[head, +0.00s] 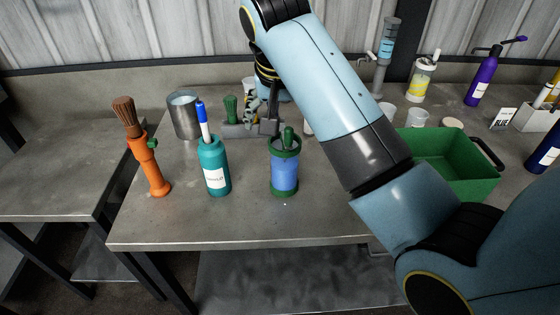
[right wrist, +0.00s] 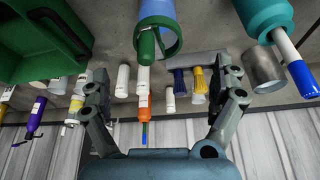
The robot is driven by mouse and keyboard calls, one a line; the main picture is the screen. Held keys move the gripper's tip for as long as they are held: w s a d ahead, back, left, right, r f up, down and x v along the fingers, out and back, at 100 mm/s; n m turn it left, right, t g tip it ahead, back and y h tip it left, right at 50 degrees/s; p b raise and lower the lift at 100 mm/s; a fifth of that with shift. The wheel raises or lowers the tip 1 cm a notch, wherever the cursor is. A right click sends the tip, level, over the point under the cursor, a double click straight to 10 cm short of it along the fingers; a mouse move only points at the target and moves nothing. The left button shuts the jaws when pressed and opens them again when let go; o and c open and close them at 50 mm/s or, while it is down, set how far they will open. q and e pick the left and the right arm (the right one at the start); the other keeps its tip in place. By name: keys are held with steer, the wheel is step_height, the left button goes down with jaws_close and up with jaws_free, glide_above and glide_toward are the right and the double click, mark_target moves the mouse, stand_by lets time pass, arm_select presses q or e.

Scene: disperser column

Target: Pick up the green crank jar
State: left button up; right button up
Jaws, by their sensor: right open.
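The crank jar (head: 285,170) stands upright on the table, with a blue see-through body and a green rim, base and crank handle. It also shows at the top of the right wrist view (right wrist: 157,14), with its green rim and handle toward the middle. My right gripper (head: 262,118) is just behind and left of the jar in the head view, partly hidden by my own arm. In the right wrist view its fingers (right wrist: 162,88) are spread wide with nothing held between them. My left gripper is not in view.
A teal bottle (head: 214,168) with a blue-capped marker and an orange holder (head: 155,170) with a brush stand left of the jar. A metal cup (head: 185,115) is behind them. A green crate (head: 452,165) stands right. Bare table lies in front of the jar.

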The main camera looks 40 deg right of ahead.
mark_target(284, 165)
steer(key=p+x, duration=0.1)
steer(key=x, duration=0.7)
steer(key=shift+d+f, duration=0.2)
steer(key=shift+f, duration=0.1)
steer(key=shift+s, duration=0.1)
steer(key=shift+c, duration=0.4)
steer(key=shift+r, duration=0.1)
steer(key=c, duration=1.7)
